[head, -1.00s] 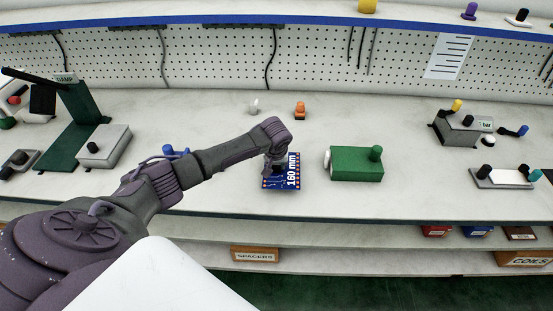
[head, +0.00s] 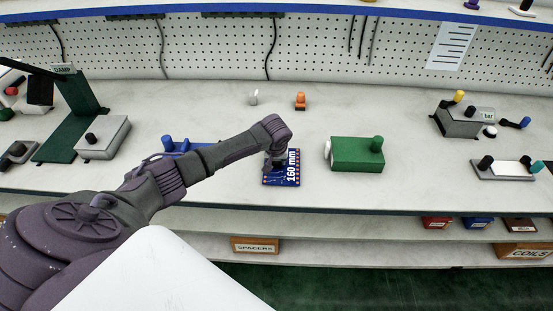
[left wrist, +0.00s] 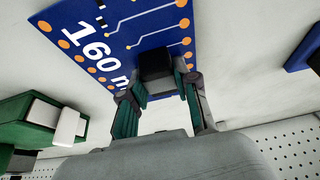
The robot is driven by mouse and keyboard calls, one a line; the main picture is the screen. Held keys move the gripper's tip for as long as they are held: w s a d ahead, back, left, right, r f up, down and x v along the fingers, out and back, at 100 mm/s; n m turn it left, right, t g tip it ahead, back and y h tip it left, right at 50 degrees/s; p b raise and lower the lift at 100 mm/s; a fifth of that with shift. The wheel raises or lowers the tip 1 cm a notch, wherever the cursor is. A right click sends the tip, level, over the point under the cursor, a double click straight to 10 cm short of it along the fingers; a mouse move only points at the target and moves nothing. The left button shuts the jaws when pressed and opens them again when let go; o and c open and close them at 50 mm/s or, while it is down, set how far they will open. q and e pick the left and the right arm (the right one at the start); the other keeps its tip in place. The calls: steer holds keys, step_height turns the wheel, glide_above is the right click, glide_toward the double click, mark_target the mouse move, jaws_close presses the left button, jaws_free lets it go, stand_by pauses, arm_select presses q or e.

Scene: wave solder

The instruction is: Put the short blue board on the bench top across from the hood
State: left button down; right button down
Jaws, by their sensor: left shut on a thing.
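A blue board marked "160 mm" (head: 291,172) is at the middle of the bench top (head: 225,105), left of a green block. It fills the upper part of the left wrist view (left wrist: 125,22), with orange dots along its edges and a black block on its face (left wrist: 156,66). My left gripper (head: 274,161) is above the board; in the left wrist view its fingers (left wrist: 160,90) are shut on that black block. I cannot tell whether the board touches the bench. No hood can be made out for certain. My right gripper is out of view.
A green block (head: 350,152) stands close right of the board. A blue piece with knobs (head: 183,145) lies behind my left arm. A dark green stand (head: 72,120) and grey box (head: 103,138) are left. An orange piece (head: 300,101) stands behind.

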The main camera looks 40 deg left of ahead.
arm_select(q)
steer(key=shift+f, duration=0.35)
steer(key=c, duration=0.8)
jaws_free()
steer(key=v, duration=1.2)
steer(key=shift+w, duration=0.1)
